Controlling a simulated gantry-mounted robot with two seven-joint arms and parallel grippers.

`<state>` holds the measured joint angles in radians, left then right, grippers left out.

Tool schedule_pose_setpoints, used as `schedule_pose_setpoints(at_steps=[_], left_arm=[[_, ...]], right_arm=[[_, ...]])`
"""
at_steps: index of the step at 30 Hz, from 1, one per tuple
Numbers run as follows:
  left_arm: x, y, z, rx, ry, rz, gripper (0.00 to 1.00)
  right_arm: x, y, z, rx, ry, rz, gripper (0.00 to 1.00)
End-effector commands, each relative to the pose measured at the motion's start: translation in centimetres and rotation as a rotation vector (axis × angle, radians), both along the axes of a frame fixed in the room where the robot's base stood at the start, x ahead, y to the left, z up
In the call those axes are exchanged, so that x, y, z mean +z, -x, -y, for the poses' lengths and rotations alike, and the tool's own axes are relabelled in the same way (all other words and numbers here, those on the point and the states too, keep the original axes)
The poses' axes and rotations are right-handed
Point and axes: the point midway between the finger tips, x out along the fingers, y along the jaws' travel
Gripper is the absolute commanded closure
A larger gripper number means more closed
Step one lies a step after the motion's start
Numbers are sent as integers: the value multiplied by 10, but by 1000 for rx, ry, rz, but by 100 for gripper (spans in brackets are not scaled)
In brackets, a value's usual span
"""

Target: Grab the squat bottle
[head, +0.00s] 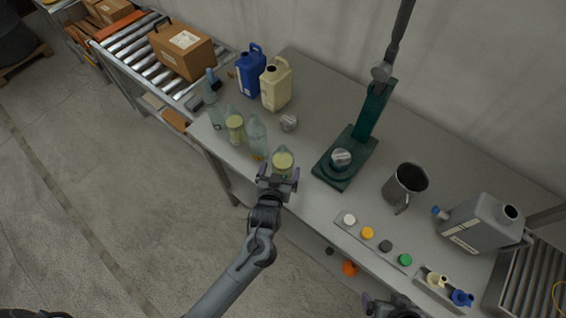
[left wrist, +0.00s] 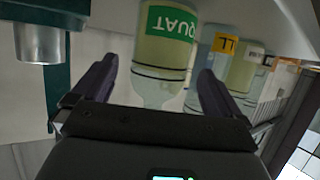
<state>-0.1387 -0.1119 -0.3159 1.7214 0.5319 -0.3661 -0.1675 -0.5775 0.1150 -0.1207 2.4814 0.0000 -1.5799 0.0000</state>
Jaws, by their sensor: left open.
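The squat bottle (head: 283,158), clear with yellowish contents, stands at the table's front edge in the head view. In the left wrist view the squat bottle (left wrist: 165,50) appears upside down, with a green label whose visible letters read "QUAT". My left gripper (head: 278,180) is open right at the bottle's near side and hides its lower part. In the left wrist view the open fingers (left wrist: 155,88) frame the bottle, with no clear contact seen. My right gripper (head: 392,306) shows partly at the bottom edge; its jaws are unclear.
Clear bottles (head: 256,136) stand close left of the squat bottle. Behind are a blue jug (head: 250,72) and a cream jug (head: 275,88). A green press stand (head: 362,135), a metal pitcher (head: 404,186), a cap strip (head: 373,240) and a grey canister (head: 478,226) are to the right.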

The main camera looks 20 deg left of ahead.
Motion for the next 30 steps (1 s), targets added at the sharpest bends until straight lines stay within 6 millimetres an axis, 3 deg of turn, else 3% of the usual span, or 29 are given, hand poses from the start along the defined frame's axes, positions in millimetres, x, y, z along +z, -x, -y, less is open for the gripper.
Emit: schedule_pose_setpoints(at_steps=[5, 15, 25, 30], left_arm=[[-4, -8, -2, 1, 0, 0, 0], [-21, -44, -8, 0, -1, 0, 0], [-23, -49, -9, -1, 1, 0, 0], [-23, -49, -9, -1, 1, -1, 24]], right_arm=[[-1, 1, 1, 3, 4, -1, 7], [-5, 2, 3, 6, 10, -5, 7], [-6, 2, 2, 3, 6, -5, 7], [-6, 2, 1, 0, 2, -5, 7]])
